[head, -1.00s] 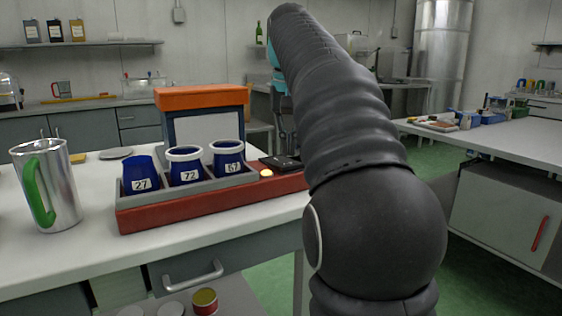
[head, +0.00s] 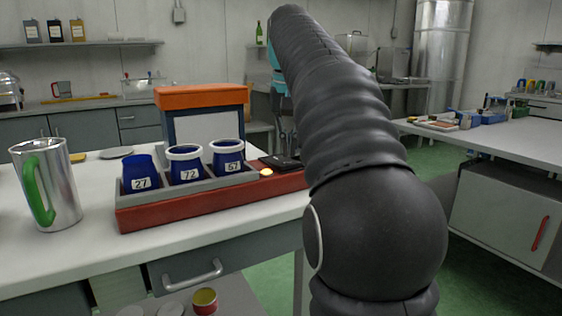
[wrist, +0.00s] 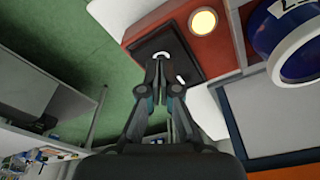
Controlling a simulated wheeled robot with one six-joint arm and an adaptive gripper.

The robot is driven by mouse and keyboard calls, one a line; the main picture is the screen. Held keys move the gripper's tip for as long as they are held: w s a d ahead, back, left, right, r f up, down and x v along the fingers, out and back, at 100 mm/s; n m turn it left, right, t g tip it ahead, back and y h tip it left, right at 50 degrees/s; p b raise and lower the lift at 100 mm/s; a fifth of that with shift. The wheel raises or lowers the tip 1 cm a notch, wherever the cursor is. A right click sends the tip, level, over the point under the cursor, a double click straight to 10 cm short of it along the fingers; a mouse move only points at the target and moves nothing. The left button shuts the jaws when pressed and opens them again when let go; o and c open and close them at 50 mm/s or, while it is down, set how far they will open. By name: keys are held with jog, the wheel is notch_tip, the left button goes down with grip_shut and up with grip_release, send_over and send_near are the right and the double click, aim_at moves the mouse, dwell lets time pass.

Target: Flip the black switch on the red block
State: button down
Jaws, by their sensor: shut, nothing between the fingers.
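The red block (head: 215,205) lies on the white worktop in the head view and also shows at the top of the wrist view (wrist: 222,48). The black switch (head: 280,162) sits at its right end, beside a round lit lamp (head: 266,172). In the wrist view the switch (wrist: 148,46) is a black plate with pale marks, and the lamp (wrist: 203,22) glows yellow. My gripper (wrist: 158,66) is shut and empty, its fingertips over the switch. I cannot tell whether they touch it. The fingers hide part of the switch, and my arm hides the block's right end in the head view.
Blue cups numbered 27 (head: 138,173), 72 (head: 185,165) and 67 (head: 227,157) stand in a grey tray on the block. An orange-topped box (head: 202,97) stands behind them. A steel mug with a green handle (head: 48,185) is at left.

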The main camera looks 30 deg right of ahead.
aim_at(289, 163)
jog(key=shift+f+b, duration=0.65)
jog(key=shift+f, duration=0.35)
dwell(0.5)
jog(key=shift+r, duration=0.1)
notch_tip(289, 163, up, 3)
jog(key=p, duration=0.3)
jog(key=shift+r+p, duration=0.35)
jog(key=shift+r, duration=1.6)
